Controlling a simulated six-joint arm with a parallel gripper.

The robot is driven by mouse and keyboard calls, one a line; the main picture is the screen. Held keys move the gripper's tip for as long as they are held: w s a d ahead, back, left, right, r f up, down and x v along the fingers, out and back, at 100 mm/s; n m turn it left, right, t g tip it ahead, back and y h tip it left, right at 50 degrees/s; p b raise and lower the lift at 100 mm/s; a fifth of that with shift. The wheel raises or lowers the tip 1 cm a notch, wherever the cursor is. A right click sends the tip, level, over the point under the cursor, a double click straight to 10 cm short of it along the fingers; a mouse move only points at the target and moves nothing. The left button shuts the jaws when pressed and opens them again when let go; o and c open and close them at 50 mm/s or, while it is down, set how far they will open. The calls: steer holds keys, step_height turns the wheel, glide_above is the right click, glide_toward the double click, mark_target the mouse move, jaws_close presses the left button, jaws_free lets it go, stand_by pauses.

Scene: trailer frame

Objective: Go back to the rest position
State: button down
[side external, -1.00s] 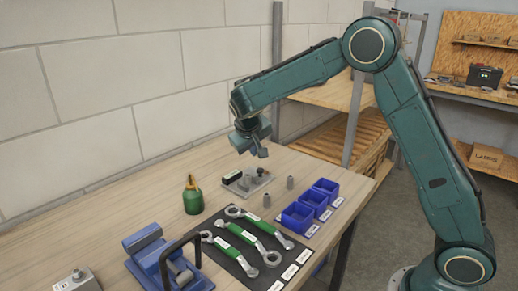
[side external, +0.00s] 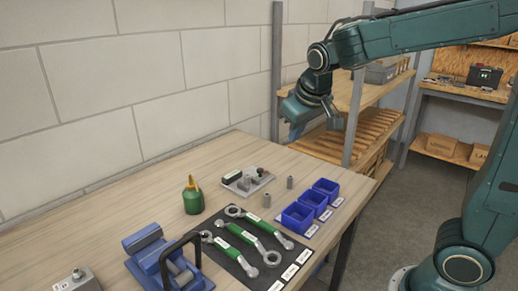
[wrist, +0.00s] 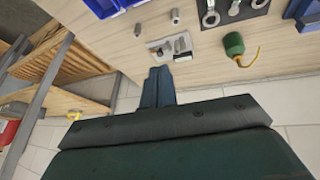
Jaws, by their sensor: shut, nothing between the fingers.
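My gripper (side external: 297,131) hangs in the air at the far end of the workbench (side external: 130,200), in front of the shelf. It is shut and empty, and its fingers are partly hard to make out in the side view. In the wrist view the closed blue-grey fingers (wrist: 158,82) stand side by side, well clear of the bench. A grey fixture plate (side external: 246,181) with metal parts on it lies on the bench, apart from my gripper.
Two small metal cylinders, one of them (side external: 267,200), stand near blue bins (side external: 325,188). Wrenches lie on a dark mat (side external: 236,264). A green bottle (side external: 193,196) and a blue vise (side external: 150,250) stand left. Wooden shelves (side external: 345,92) and a grey post (side external: 277,70) are close behind my gripper.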

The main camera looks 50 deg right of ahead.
steer(key=s+a+n+y, duration=0.1)
steer(key=s+a, duration=0.1)
steer(key=s, duration=0.7)
steer(key=s+a+n+t+y, duration=0.1)
steer(key=s+a, duration=0.1)
steer(key=s, duration=0.8)
steer(key=shift+s+a+f+y, duration=0.3)
steer(key=shift+a+f, duration=0.05)
steer(key=shift+f, duration=0.05)
